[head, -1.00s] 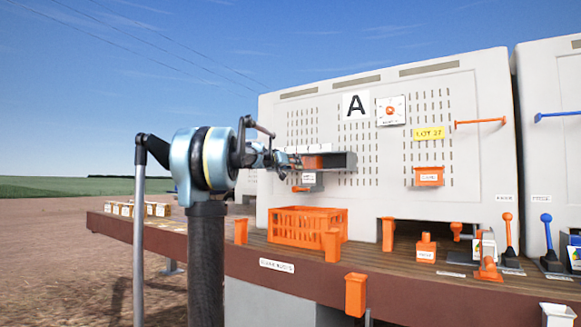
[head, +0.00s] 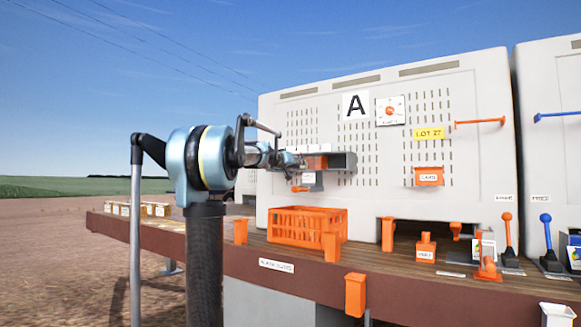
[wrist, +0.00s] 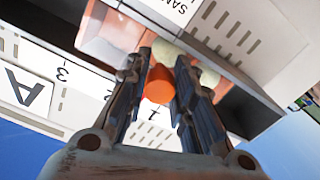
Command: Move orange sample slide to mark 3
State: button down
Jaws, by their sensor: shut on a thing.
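My gripper (wrist: 162,88) is shut on an orange round knob (wrist: 159,84), which shows between its two fingers in the wrist view. I take the knob to be the handle of the orange sample slide. A white scale strip (wrist: 85,85) beside the fingers carries the marks 1, 2 and 3. The knob is nearest mark 1, and mark 3 (wrist: 62,74) is farther to the left. In the head view my gripper (head: 294,162) is at the dark slide housing (head: 343,161) on the front of machine A; the fingers hide part of it.
An orange crate (head: 308,226) stands on the wooden deck below the housing. An orange labelled box (head: 429,176) and a dial (head: 390,111) are on the panel to the right. Orange and blue levers (head: 508,235) stand farther right. Open air lies left of my arm.

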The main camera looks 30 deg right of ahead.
aim_at(308, 162)
jog(key=s, duration=0.1)
jog(key=s+d, duration=0.1)
jog(key=s, duration=0.1)
jog(key=shift+s+d, duration=0.15)
jog(key=shift+d, duration=0.05)
jog(key=c, duration=1.3)
grip_release()
jog(key=shift+c, duration=0.2)
jog(key=shift+a, duration=0.15)
jog(key=v, duration=1.1)
jog(key=shift+a, duration=0.35)
jog(key=shift+f, duration=0.1)
